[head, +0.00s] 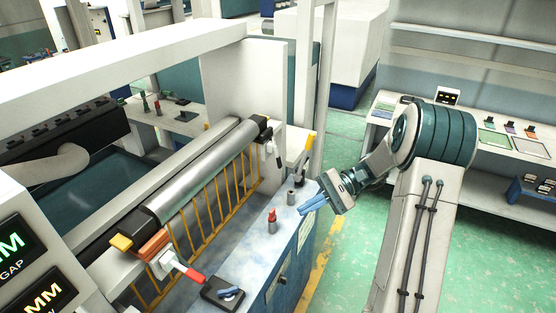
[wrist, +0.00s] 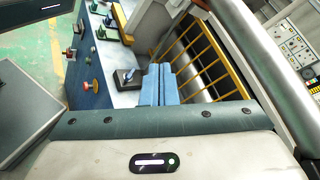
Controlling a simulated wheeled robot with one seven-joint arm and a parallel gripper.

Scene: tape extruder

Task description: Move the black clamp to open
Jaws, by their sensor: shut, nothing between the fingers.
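A small clamp (head: 272,152) with a white and dark handle sits at the far end of the metal rollers in the head view. It looks like the black clamp, and its handle seems to hang down, but it is too small to tell its exact state. A second clamp with a red handle (head: 190,273) is at the near end of the rollers. My gripper (head: 304,208) is shut and empty, right of and below the far clamp, apart from it. Its blue fingers lie together in the wrist view (wrist: 157,80), which does not clearly show the black clamp.
Yellow guard bars (head: 210,210) stand below the rollers (head: 205,175). Green floor (head: 345,240) is clear right of the bench.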

